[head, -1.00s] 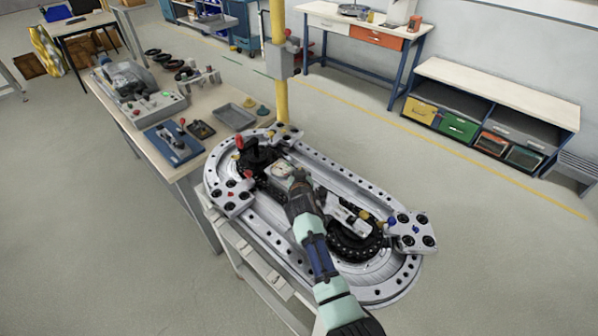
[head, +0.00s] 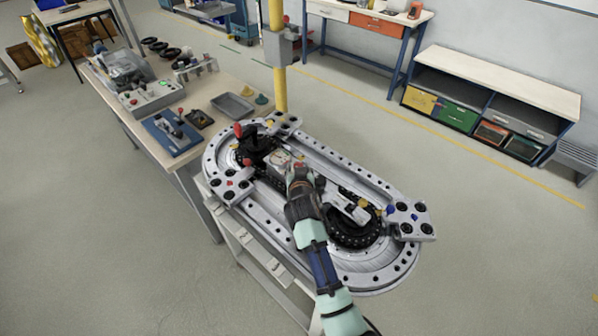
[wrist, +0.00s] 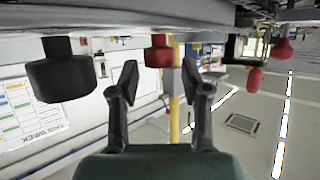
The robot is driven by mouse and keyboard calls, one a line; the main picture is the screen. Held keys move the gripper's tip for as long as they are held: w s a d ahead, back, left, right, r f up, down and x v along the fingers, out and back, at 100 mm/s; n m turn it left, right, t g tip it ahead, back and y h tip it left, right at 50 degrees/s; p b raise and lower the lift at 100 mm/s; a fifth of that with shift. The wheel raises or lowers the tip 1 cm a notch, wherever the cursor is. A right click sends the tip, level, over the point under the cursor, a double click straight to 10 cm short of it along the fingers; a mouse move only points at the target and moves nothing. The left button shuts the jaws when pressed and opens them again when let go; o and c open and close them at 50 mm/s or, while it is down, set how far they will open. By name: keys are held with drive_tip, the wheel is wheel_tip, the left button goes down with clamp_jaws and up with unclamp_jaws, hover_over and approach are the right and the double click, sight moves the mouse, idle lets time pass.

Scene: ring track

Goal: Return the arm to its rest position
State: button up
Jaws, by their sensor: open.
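The ring track (head: 262,222) is a silver oval with holes along its rim. My arm reaches over it from the lower right in the head view. My gripper (head: 299,172) is over the middle of the track. In the wrist view my gripper (wrist: 158,78) is open, with its two fingers apart and nothing between them. The track's grey surface (wrist: 120,18) runs along the top of that view, with a black knob (wrist: 62,72) and a red knob (wrist: 159,52) projecting downward in the picture. Part of the track's middle is hidden behind my arm.
A workbench (head: 226,84) with a grey tray (head: 232,106) and several tools stands at the left. A yellow post (head: 279,88) rises behind the track. A low storage cabinet (head: 497,80) stands at the right. The floor around is mostly clear.

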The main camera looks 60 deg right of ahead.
drive_tip(key=shift+v, duration=1.3)
drive_tip(key=w+a+r+n+t+y, duration=0.1)
drive_tip(key=a+r+n+t+y, duration=0.15)
drive_tip(key=a, duration=0.85)
drive_tip(key=w+a+r+n+t+y, duration=0.1)
drive_tip(key=w+a+r+n+y, duration=0.15)
drive_tip(key=a, duration=0.95)
drive_tip(key=w+a+r+n+t+y, duration=0.1)
drive_tip(key=a+r+n+y, duration=0.15)
drive_tip(key=a, duration=0.85)
drive_tip(key=s+a+r+n+t+y, duration=0.1)
drive_tip(key=s+a+n+y, duration=0.15)
drive_tip(key=a, duration=0.35)
drive_tip(key=s+a+r+n+y, duration=0.1)
drive_tip(key=s+a+r, duration=0.15)
drive_tip(key=a, duration=0.35)
wheel_tip(320, 180, up, 30)
drive_tip(key=s+a+p, duration=0.1)
drive_tip(key=a+p, duration=0.1)
drive_tip(key=p, duration=2.8)
drive_tip(key=shift+s+n+y, duration=0.3)
drive_tip(key=shift+s, duration=0.05)
